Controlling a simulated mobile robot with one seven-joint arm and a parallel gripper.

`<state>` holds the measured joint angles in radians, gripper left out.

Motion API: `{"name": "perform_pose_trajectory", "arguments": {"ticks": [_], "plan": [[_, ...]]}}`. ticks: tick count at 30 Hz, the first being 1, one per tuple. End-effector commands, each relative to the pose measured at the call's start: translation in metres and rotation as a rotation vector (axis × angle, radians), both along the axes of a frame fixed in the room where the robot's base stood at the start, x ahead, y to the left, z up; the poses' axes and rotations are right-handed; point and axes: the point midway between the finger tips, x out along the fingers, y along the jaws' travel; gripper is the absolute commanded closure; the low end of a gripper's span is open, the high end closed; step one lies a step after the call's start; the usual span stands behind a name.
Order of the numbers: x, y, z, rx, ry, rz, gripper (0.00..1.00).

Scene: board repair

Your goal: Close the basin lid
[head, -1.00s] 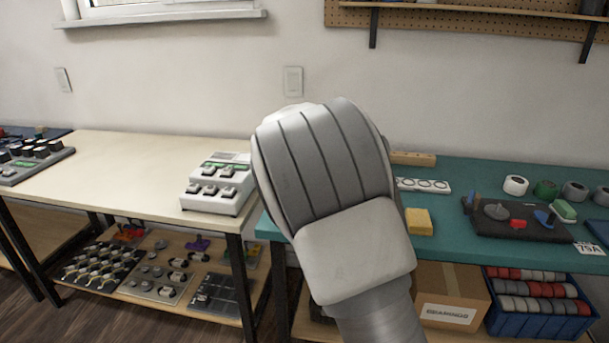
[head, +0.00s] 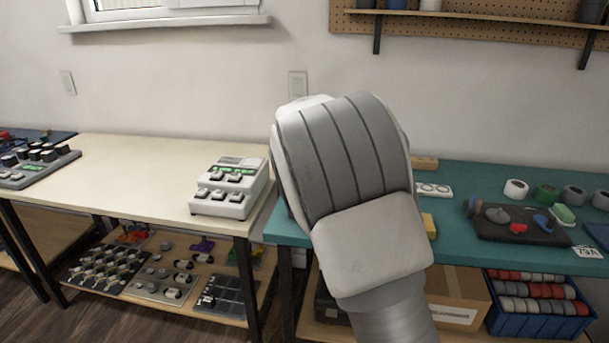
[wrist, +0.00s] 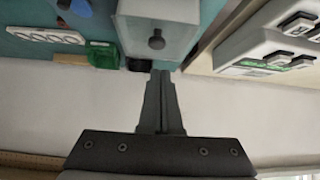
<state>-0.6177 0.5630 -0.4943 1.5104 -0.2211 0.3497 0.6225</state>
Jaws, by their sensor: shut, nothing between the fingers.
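In the wrist view, a pale grey box-like thing with a dark round knob (wrist: 157,40) is at the top centre; it looks like the basin with its lid (wrist: 160,12). I cannot tell how far the lid is open. My gripper (wrist: 161,74) is shut and empty, its fingertips just below the knob in the picture; I cannot tell whether they touch anything. In the head view, my own arm hides the gripper and the basin.
The teal bench (head: 460,180) holds a white ringed strip (head: 433,190), a black board (head: 520,226) and tape rolls (head: 516,189). A green container (wrist: 102,55) is beside the basin. A white button device (head: 230,188) stands on the cream table (head: 120,170), which has free room.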

Motion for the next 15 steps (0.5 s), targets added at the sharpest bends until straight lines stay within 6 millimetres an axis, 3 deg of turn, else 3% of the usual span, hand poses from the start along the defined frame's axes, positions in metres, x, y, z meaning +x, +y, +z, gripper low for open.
{"name": "perform_pose_trajectory", "arguments": {"ticks": [3, 15], "plan": [[-0.021, 0.007, -0.011, -0.002, 0.004, 0.005, 1.00], [-0.069, 0.014, -0.030, -0.001, -0.002, 0.004, 1.00]]}}
